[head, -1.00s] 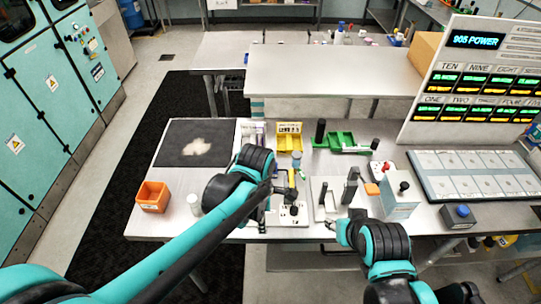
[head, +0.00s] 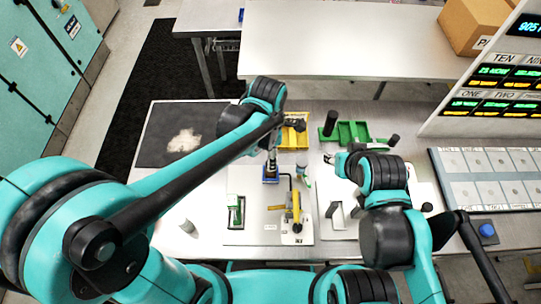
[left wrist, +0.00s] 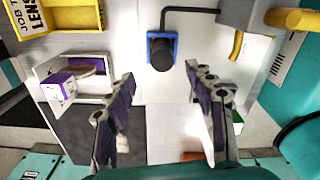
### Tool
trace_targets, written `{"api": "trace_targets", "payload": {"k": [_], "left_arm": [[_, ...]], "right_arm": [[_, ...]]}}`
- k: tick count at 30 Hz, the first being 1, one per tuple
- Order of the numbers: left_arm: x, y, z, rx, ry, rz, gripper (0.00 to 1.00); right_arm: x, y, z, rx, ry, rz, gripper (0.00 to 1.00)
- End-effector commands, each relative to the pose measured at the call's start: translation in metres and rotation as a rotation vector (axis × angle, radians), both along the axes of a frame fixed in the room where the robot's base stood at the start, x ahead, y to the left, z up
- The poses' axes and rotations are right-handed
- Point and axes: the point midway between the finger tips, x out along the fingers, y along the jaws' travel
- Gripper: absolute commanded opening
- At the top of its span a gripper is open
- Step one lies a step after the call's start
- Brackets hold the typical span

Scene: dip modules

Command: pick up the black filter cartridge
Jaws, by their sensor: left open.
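A dark, round-topped cylinder (left wrist: 162,56) stands in a square blue holder (left wrist: 151,36) in the left wrist view. It may be the black filter cartridge. My left gripper (left wrist: 160,74) is open, its two fingers pointing toward the cylinder with a clear gap between them. In the head view the blue holder (head: 271,180) is just below my left wrist, and my arm partly hides this spot. Another black cylinder (head: 330,122) stands upright by the green tray (head: 352,131). My right gripper (head: 328,158) is small and partly hidden by its arm; its jaws are unclear.
A yellow bin (left wrist: 72,17) and a purple-and-white box (left wrist: 58,88) lie left of the holder. A bent black rod (left wrist: 190,9) rises beside it. A yellow-handled clamp (head: 296,205) stands nearby. A dark mat (head: 160,150) covers the table's left side.

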Motion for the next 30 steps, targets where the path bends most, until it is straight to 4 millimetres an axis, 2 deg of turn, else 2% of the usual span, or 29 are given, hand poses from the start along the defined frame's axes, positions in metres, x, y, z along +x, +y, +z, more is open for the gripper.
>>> {"api": "trace_targets", "payload": {"k": [15,24,25,26,30], "left_arm": [[-0.001,-0.006,-0.069,0.0,0.0,0.0,0.54],[-0.001,-0.006,-0.075,0.0,0.0,0.0,0.54],[-0.001,-0.006,-0.075,0.0,0.0,0.0,0.52],[-0.001,-0.006,-0.075,0.0,0.0,0.0,0.44],[-0.001,-0.006,-0.074,0.0,0.0,0.0,0.07]], "right_arm": [[0.0,0.0,-0.023,0.0,0.0,0.0,0.4],[0.0,0.0,-0.023,0.0,0.0,0.0,0.4],[0.0,0.0,-0.023,0.0,0.0,0.0,0.4],[0.0,0.0,-0.023,0.0,0.0,0.0,0.4],[0.0,0.0,-0.023,0.0,0.0,0.0,0.4]]}}
